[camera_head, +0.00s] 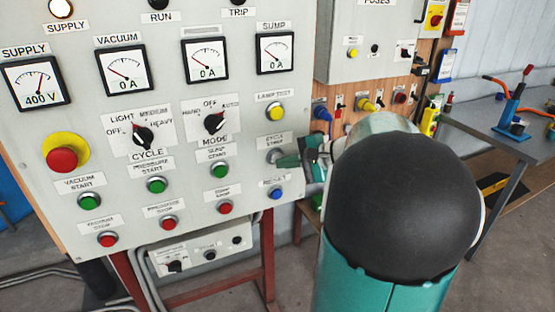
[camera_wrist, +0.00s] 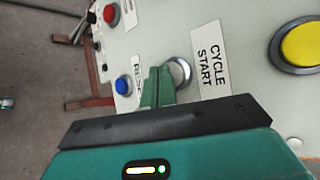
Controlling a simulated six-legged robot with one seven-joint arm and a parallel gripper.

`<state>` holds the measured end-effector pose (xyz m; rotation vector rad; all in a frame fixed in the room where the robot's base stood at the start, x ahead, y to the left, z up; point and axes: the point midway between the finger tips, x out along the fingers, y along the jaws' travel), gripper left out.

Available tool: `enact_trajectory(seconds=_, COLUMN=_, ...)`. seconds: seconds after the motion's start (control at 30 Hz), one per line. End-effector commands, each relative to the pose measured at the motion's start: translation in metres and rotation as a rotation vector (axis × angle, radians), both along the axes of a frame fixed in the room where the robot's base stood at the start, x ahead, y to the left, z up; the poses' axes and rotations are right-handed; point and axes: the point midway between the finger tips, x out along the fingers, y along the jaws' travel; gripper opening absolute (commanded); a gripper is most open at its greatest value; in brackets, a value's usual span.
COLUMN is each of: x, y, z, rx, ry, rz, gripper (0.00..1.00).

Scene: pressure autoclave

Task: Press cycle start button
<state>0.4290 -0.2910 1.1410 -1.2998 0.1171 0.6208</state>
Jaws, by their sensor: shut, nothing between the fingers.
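The cycle start button (camera_wrist: 181,72) is a pale button in a metal ring, under its CYCLE START label (camera_wrist: 211,60) on the grey control panel. In the head view the button (camera_head: 273,156) is partly covered by my gripper (camera_head: 285,161). In the wrist view my gripper (camera_wrist: 158,84) is shut and empty, its green fingers pointing at the panel. The fingertips overlap the left side of the button's ring. I cannot tell whether they touch it.
The yellow lamp test button (camera_head: 276,112) is above and the blue button (camera_head: 276,193) below. The red slurry stop button (camera_head: 225,207) and green start button (camera_head: 220,170) are to the left. A workbench (camera_head: 490,125) stands at right.

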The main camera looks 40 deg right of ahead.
Motion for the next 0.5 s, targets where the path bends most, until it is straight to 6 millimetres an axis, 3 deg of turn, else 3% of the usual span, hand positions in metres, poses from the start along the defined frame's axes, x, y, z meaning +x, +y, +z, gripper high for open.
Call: enact_trajectory(seconds=0.5, x=0.0057, y=-0.0016, z=-0.0004, rx=0.001, ry=0.000, rz=0.000, gripper=0.00)
